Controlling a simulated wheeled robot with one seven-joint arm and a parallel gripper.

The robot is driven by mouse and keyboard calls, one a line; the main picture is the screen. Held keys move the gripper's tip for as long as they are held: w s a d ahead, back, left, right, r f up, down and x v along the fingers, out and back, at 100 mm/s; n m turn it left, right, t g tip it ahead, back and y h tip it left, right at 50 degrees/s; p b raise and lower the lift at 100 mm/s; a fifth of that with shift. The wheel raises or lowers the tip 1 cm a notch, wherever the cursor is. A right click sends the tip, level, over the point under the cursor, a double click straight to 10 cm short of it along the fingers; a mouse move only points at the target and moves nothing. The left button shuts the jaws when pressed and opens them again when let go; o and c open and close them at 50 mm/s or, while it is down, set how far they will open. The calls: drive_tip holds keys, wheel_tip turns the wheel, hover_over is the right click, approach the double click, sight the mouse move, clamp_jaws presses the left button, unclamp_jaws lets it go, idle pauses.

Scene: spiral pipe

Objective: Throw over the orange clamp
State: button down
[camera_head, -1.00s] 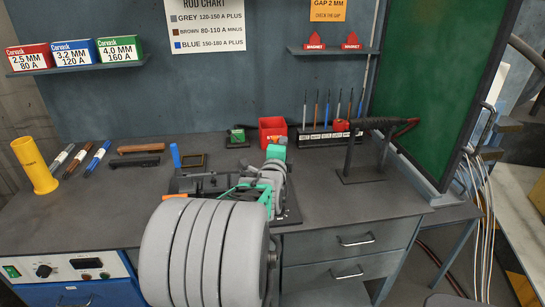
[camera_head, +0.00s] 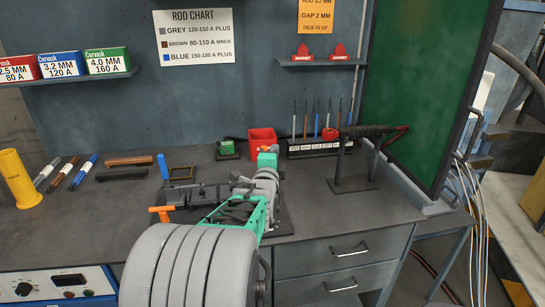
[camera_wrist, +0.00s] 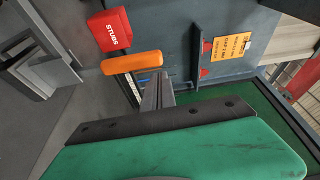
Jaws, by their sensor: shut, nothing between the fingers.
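An orange clamp handle (camera_wrist: 132,62) lies across the wrist view, just beyond the tips of my gripper (camera_wrist: 157,80). The fingers are together, with nothing visible between them. I cannot tell whether they touch the handle. In the head view a small orange part (camera_head: 265,149) shows above my green wrist, in front of the red box; it looks like the same handle. Another orange T-shaped handle (camera_head: 160,210) stands at the left edge of the dark fixture. My arm hides much of the fixture, and my fingertips are not clear in the head view.
The red stubs box (camera_wrist: 110,30) is close beside the orange handle. A black rack with several thin tools (camera_head: 322,146) and a dark stand (camera_head: 352,183) are to the right. The front-left bench top (camera_head: 80,230) is clear.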

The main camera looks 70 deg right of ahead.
drive_tip(key=s+a+b, duration=0.1)
drive_tip(key=s+a, duration=0.3)
drive_tip(key=a, duration=0.5)
drive_tip(key=shift+s+d+f, duration=0.1)
